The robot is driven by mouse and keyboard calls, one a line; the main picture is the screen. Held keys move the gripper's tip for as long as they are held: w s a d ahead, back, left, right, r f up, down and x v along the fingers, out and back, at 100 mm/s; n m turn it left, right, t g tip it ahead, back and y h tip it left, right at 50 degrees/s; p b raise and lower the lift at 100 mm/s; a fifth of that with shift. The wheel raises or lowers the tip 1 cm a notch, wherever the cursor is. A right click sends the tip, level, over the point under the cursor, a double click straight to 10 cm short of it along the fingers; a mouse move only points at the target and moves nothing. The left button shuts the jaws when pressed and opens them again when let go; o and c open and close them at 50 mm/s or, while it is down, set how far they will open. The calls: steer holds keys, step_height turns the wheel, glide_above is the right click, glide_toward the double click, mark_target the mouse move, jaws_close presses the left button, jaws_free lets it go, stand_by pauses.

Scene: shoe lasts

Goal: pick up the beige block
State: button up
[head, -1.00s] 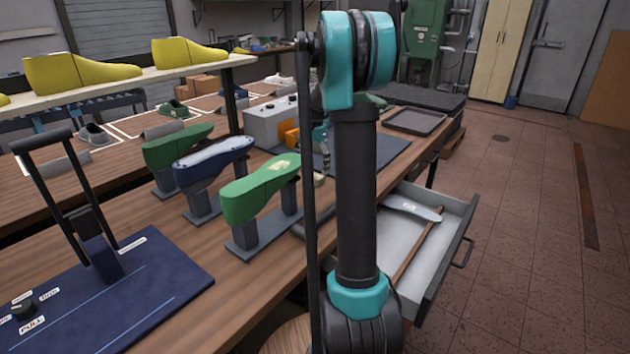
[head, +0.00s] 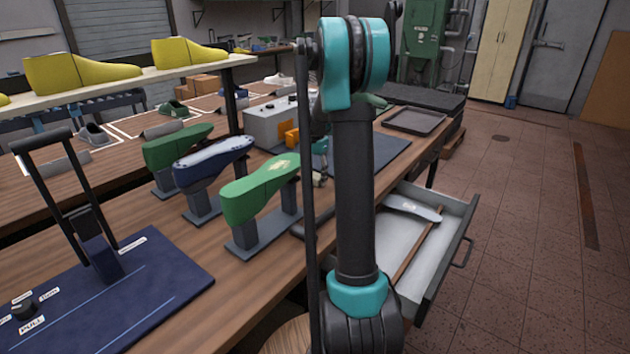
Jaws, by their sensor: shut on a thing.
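A small beige block (head: 317,182) shows just right of the green shoe last, in the narrow gap beside my upright arm link. My gripper (head: 322,173) is at the block, mostly hidden behind my arm; only a bit of teal and dark metal shows. It is shut on the block. How the fingers sit on it, and whether the block touches the bench, cannot be seen.
A green last (head: 262,188), a blue last (head: 213,160) and a dark green last (head: 176,147) stand on posts left of my gripper. A grey box (head: 268,125) stands behind. An open drawer (head: 400,240) juts out at right. A dark tray (head: 415,122) lies farther back.

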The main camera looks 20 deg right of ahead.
mark_target(315, 175)
steer(key=shift+r, duration=0.1)
steer(key=shift+c, duration=0.4)
step_height(315, 175, up, 20)
stand_by(0.3)
